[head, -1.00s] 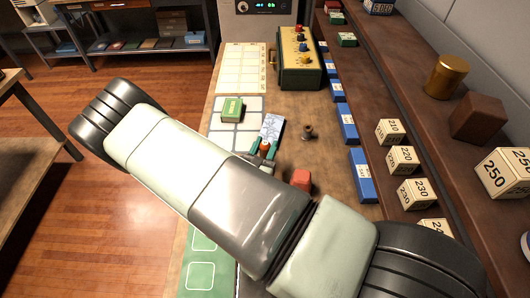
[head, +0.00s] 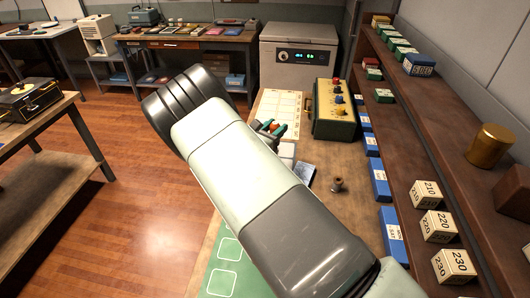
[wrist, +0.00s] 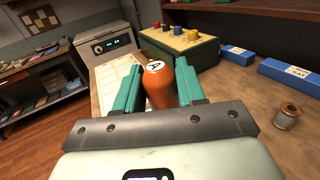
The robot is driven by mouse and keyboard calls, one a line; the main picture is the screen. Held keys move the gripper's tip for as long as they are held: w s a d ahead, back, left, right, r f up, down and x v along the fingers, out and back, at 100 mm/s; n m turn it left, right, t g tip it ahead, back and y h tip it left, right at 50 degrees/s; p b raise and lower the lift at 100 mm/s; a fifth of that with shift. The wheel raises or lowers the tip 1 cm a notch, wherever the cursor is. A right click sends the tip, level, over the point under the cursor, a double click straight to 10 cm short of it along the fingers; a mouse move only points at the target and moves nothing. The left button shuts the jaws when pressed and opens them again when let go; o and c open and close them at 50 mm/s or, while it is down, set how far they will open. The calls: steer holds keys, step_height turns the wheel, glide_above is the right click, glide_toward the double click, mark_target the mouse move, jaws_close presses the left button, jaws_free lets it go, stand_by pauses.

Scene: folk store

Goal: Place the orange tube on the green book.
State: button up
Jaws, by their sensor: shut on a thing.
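My gripper (head: 271,128) has teal fingers shut on the orange tube (wrist: 158,85), which stands roughly upright between them in the wrist view. The tube's white end shows the letter A. In the head view only a little of the orange tube (head: 274,127) shows between the fingers, above the bench near the white gridded sheet (head: 280,108). The green book does not show now in either view; in the earlier head view it lay on the pale squared mat, an area my arm now covers.
A green case with coloured knobs (head: 334,109) stands at the back of the bench. Blue boxes (head: 380,181) line the right side. A small metal spool (head: 337,185) stands near a blue patterned item (head: 304,172). A shelf (head: 425,135) with numbered blocks bounds the right.

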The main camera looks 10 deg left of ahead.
steer(key=shift+w+a+f, duration=0.2)
steer(key=shift+w+f, duration=0.3)
steer(key=shift+f, duration=0.95)
steer(key=shift+w+a+f, duration=0.25)
steer(key=shift+w+f, duration=0.2)
steer(key=shift+f, duration=0.95)
steer(key=shift+w+a+f, duration=0.2)
steer(key=shift+w+f, duration=0.3)
steer(key=shift+f, duration=0.95)
steer(key=shift+f, duration=0.15)
steer(key=o, duration=0.8)
